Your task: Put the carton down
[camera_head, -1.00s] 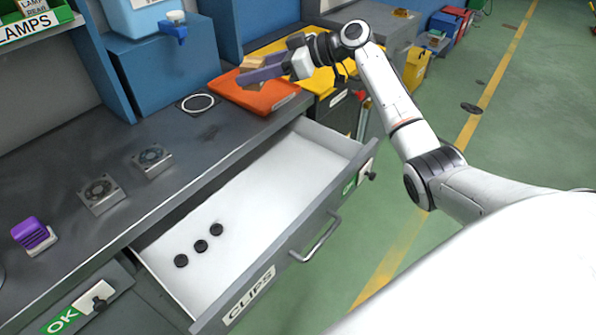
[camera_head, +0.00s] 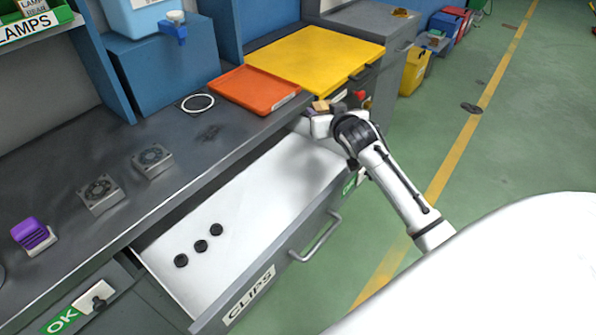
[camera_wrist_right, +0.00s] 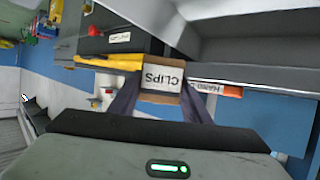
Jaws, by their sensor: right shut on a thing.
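A small brown carton (camera_wrist_right: 161,78) with a white CLIPS label sits between the two fingers of my right gripper in the right wrist view. In the head view the carton (camera_head: 321,106) shows only in part, as a tan patch. My right gripper (camera_head: 314,114) is shut on it, near the far right end of the open drawer and right of the orange tray (camera_head: 232,88). The open drawer (camera_head: 250,200) has a CLIPS label on its front and three black round pieces (camera_head: 201,245) on its white floor. My left gripper is not in view.
A yellow tray or mat (camera_head: 310,58) lies behind the orange tray. The drawer floor is bare beyond the black pieces.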

